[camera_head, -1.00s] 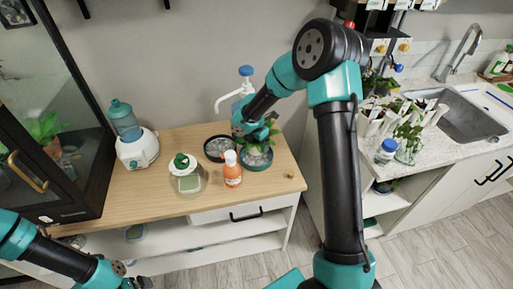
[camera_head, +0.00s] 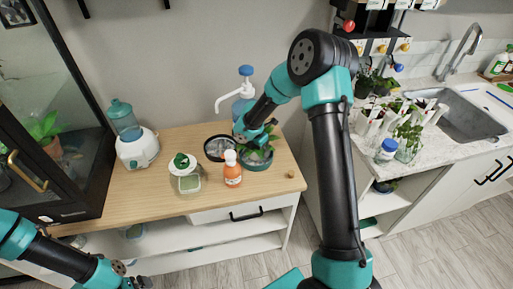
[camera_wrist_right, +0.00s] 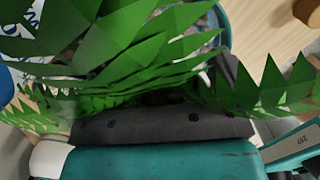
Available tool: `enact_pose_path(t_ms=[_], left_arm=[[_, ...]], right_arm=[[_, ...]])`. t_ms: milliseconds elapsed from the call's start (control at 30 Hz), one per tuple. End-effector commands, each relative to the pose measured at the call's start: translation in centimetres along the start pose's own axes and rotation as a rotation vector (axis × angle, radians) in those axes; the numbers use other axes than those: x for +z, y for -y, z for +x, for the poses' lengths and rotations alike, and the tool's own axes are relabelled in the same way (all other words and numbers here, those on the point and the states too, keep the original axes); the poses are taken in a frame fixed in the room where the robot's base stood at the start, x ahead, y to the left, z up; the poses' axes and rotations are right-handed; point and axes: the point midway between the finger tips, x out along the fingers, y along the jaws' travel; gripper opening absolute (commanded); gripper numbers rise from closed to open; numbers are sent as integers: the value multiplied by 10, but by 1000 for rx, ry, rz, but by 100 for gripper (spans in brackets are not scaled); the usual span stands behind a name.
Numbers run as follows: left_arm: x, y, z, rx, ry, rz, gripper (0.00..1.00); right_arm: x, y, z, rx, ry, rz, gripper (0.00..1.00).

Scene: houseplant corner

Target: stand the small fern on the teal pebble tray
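The small fern (camera_head: 262,142) is at the back right of the wooden cabinet top, over the teal pebble tray (camera_head: 258,168). My right gripper (camera_head: 246,134) reaches it from above and appears shut on it, though its fingertips are hidden by leaves. In the right wrist view the fern's leaves (camera_wrist_right: 130,50) fill the upper part, and the teal tray's rim (camera_wrist_right: 223,28) shows behind them. The pot is hidden, so I cannot tell whether it touches the pebbles. My left gripper (camera_head: 138,283) is small at the bottom left, away from the fern.
An orange spray bottle (camera_head: 232,172) stands close left of the teal tray. A dark tray (camera_head: 217,158) is behind it, and a blue pump bottle (camera_head: 246,88) stands at the back. A clear jar with a green-topped lid (camera_head: 183,165) and a white humidifier (camera_head: 138,150) are further left.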

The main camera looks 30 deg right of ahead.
Motion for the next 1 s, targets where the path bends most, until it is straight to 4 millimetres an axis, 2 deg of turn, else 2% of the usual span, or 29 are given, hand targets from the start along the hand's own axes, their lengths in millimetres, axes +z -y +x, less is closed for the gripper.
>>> enact_pose_path(t_ms=[267,467,1000], left_arm=[[0,0,0,0,0,0,100],[0,0,0,0,0,0,100],[0,0,0,0,0,0,100]], right_arm=[[0,0,-1,0,0,0,100],[1,-1,-16,3,2,0,100],[0,-1,-108,2,2,-1,100]])
